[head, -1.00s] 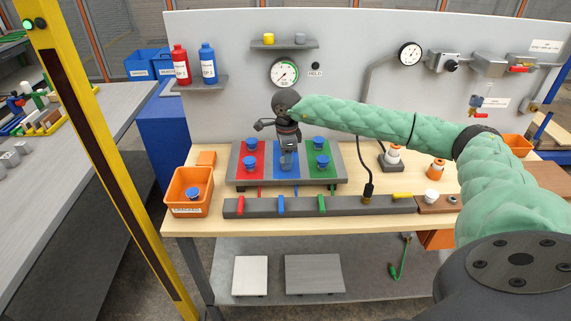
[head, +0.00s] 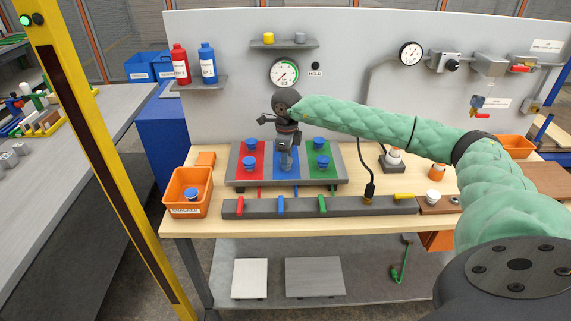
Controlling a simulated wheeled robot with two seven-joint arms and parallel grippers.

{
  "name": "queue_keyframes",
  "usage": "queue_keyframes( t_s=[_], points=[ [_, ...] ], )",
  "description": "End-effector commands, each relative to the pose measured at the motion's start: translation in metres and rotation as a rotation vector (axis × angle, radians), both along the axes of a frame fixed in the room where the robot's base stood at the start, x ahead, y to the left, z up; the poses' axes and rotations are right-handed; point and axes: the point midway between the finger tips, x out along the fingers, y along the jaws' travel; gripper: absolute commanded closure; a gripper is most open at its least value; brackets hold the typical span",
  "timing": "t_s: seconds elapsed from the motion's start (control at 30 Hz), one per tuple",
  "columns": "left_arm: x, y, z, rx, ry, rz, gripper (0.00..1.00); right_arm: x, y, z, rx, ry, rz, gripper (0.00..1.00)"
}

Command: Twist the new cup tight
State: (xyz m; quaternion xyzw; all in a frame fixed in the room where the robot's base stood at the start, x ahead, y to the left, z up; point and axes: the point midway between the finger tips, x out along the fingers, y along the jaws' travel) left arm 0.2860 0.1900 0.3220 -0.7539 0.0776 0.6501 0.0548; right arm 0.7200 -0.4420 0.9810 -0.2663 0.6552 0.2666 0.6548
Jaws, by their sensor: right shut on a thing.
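My right gripper (head: 286,167) points down over the blue panel (head: 284,177) in the middle of the grey board (head: 310,184). It is shut on a cup there. The gripper hides that cup, so I cannot see how it sits. Blue cups stand on the red panel (head: 241,174) to the left and on the green panel (head: 328,174) to the right, two on each. Another blue cup (head: 191,194) lies in the orange discard bin (head: 186,210) at the left. My left gripper is not in view.
A grey bar (head: 268,208) with red, blue, green and yellow levers runs along the front. A pressure gauge (head: 284,72) hangs on the panel behind. White and orange parts (head: 437,171) stand at the right. A yellow post (head: 100,150) rises at the left.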

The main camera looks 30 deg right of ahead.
Motion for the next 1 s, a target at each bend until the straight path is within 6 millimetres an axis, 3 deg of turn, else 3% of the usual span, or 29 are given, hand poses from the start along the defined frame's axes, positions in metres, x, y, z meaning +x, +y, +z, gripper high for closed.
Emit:
queue_keyframes(
  t_s=[0.27, 0.3, 0.4, 0.77, 1.0],
  points=[
    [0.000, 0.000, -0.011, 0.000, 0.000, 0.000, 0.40, 0.000, 0.000, -0.002, 0.001, -0.001, -0.250, 0.85],
    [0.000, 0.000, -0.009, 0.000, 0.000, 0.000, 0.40, 0.000, 0.000, 0.000, 0.001, -0.001, -0.251, 0.56],
    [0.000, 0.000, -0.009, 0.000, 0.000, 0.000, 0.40, 0.000, 0.000, 0.000, 0.001, -0.001, -0.249, 0.36],
    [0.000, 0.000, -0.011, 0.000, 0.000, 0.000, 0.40, 0.000, 0.000, 0.003, 0.000, -0.001, -0.247, 0.36],
    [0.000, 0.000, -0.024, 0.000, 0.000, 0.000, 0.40, 0.001, 0.000, 0.033, 0.001, -0.004, -0.247, 0.36]
  ],
)
